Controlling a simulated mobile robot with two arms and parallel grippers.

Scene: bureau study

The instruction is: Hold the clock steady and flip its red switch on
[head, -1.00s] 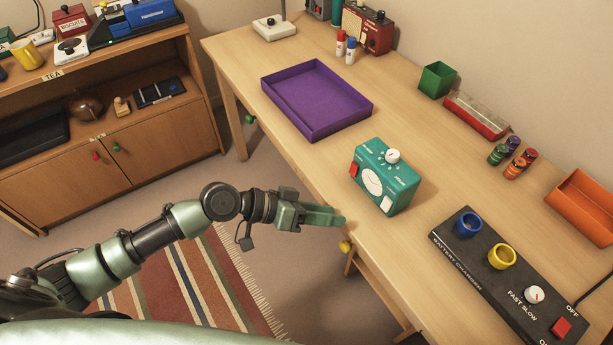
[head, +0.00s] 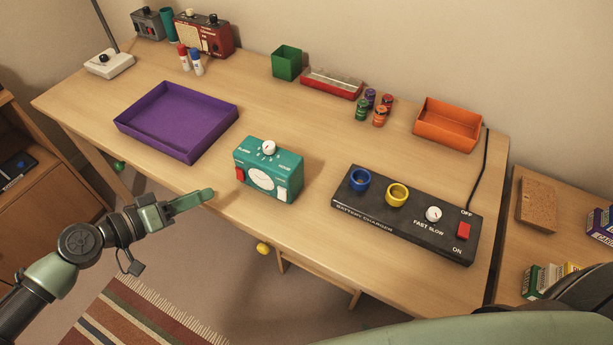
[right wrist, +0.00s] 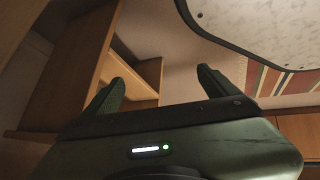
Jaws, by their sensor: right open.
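The teal clock (head: 285,168) stands upright on the wooden desk in the head view. It has a pale round dial on its front, a white knob (head: 268,148) on top and a red switch (head: 240,174) at the front's left side. My left gripper (head: 205,196) is at the desk's front edge, left of the clock and apart from it. Its fingers point toward the clock; they overlap from this side, so their gap is unclear. My right gripper (right wrist: 160,85) is open and empty in the right wrist view, away from the clock.
A purple tray (head: 192,152) lies behind and left of the clock. A black battery charger (head: 345,196) with blue and yellow cups is to its right. An orange bin (head: 447,132), several small cans and a green box (head: 286,63) stand farther back. Desk around the clock is bare.

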